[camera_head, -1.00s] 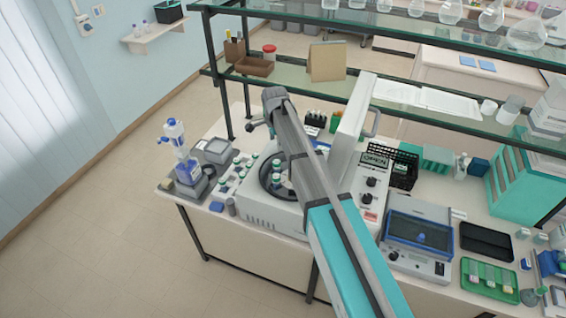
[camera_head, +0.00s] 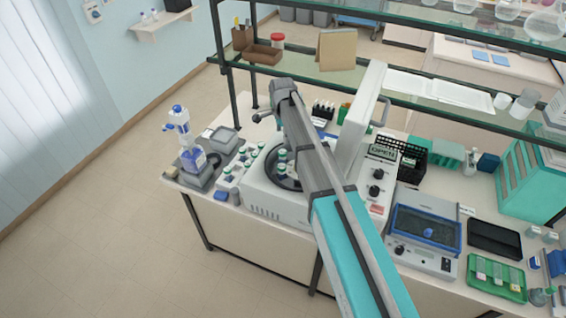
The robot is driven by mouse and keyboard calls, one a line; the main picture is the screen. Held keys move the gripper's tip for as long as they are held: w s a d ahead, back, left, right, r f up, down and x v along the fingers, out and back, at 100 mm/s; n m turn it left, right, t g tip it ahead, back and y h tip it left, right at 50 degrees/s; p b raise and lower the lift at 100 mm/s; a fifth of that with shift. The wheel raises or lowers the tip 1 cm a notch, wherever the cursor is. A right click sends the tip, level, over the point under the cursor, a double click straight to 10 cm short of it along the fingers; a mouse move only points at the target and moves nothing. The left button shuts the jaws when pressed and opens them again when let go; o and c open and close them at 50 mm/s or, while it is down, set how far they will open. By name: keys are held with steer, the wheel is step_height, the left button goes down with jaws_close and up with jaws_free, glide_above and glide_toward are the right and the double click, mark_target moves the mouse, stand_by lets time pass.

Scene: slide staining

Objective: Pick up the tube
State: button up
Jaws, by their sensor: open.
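Several capped tubes (camera_head: 257,153) with green and white tops stand in a grey rack left of the centrifuge. More capped tubes (camera_head: 282,158) show in the round opening of the white centrifuge (camera_head: 262,200), whose lid (camera_head: 362,105) is raised. I cannot tell which tube the task means. My arm crosses the view from the lower right, and its far end is over the back of the centrifuge. My gripper is not clearly visible; the arm hides that area and part of the centrifuge opening.
Right of the centrifuge are a black basket (camera_head: 412,160), a blue-lidded device (camera_head: 425,228) and a green tray (camera_head: 495,279). A glass shelf (camera_head: 400,82) spans the back. Floor at left is clear.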

mark_target(283, 151)
steer(key=shift+f+b, duration=3)
steer(key=shift+f, duration=0.35)
steer(key=shift+w+d+f+b, duration=0.1)
steer(key=shift+w+f+b, duration=0.05)
steer(key=shift+f+b, duration=2.45)
jaws_close()
steer(key=shift+r, duration=0.25)
